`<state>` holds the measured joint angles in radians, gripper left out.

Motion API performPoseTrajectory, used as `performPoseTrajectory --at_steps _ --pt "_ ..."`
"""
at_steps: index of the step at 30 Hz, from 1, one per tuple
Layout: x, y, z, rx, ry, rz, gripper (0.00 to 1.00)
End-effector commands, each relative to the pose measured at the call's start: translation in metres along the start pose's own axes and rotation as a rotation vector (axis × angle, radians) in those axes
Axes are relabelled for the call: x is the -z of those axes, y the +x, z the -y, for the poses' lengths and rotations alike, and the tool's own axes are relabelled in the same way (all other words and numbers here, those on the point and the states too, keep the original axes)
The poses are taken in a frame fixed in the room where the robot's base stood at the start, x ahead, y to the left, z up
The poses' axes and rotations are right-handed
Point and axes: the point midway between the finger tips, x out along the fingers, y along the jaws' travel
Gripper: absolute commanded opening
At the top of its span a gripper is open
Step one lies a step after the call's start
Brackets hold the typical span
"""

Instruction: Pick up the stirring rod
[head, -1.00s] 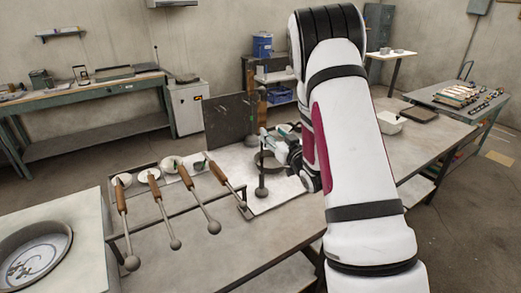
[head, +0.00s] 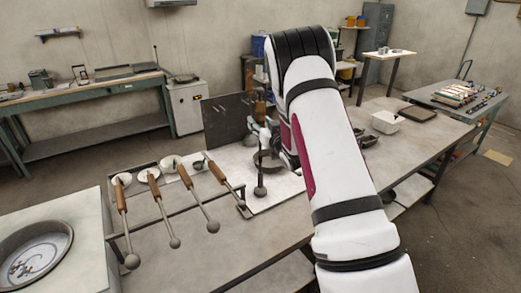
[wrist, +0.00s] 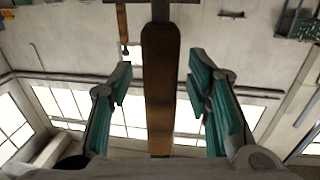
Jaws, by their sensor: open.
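A rod with a brown wooden handle (head: 260,110) and a dark ball end (head: 260,190) stands upright in front of the dark panel in the head view; I take it as the stirring rod. In the wrist view a wooden handle (wrist: 160,100) runs between the fingers of my gripper (wrist: 160,82). The green-padded fingers are open, one on each side, with a visible gap to the handle. In the head view my gripper (head: 266,137) is at the rod, partly hidden by my arm. What holds the rod up is unclear.
Several wooden-handled, ball-ended tools (head: 160,208) lean on a rack at the left of the table. A dark upright panel (head: 224,122) stands behind the rod. A round pan (head: 268,160) sits behind the rod's lower part. A white tray (head: 386,122) is further right.

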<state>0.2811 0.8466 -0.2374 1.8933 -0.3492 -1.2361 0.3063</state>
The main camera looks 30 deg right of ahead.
Motion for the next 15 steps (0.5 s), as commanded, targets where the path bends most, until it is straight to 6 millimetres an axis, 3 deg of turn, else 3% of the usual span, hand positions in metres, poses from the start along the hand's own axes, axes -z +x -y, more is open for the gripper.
performPoseTrajectory --at_steps 2,6,8,15 --pt "0.0001 -0.0002 -0.0001 0.000 0.000 0.000 0.43" --pt "0.0001 -0.0003 -0.0001 0.000 0.000 0.000 0.11" --pt "0.0001 -0.0003 -0.0001 0.000 0.000 0.000 0.00" --pt "0.0024 0.0001 -0.0002 0.000 0.000 -0.005 0.00"
